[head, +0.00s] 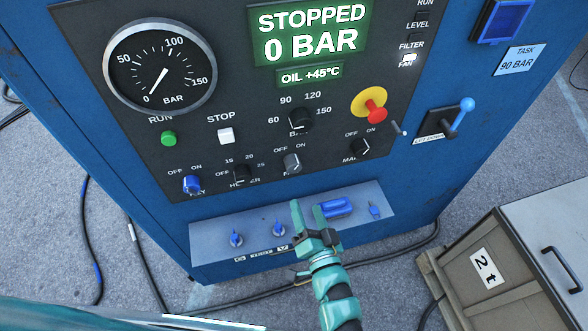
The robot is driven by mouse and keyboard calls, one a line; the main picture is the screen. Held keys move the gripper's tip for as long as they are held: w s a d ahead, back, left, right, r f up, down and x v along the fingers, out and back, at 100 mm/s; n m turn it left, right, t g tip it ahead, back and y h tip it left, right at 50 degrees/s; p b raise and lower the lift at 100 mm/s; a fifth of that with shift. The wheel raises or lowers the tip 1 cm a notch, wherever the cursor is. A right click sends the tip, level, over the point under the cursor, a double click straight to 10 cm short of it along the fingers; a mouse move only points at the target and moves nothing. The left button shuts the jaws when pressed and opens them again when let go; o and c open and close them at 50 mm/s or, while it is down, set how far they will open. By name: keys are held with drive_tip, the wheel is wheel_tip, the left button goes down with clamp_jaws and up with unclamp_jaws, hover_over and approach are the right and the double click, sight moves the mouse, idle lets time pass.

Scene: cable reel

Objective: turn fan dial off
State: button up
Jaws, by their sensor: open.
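The fan dial (292,162) is a grey knob in the lower middle of the dark control panel, with OFF printed to its upper left and ON to its upper right. Its label below is partly covered by the knob. Which mark its pointer faces is too small to tell. The FAN indicator lamp (408,60) at the upper right glows white. My gripper (308,207) is open and empty. Its two teal fingers point up the panel, below the fan dial and apart from it in the picture.
Close around are the heater dial (240,174), the blue key switch (192,184), the bar dial (300,120), the main dial (359,147) and a red emergency button (374,108). A ledge with blue fittings (336,208) lies behind my gripper. A wooden crate (488,270) stands at right.

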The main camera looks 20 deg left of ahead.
sight(294, 170)
drive_tip(key=p+x, duration=0.4)
drive_tip(key=x, duration=0.8)
drive_tip(key=shift+w+a+r, duration=0.1)
drive_tip(key=shift+w, duration=0.05)
drive_tip(key=shift+w+a, duration=0.15)
drive_tip(key=shift+w, duration=0.1)
drive_tip(key=c, duration=1)
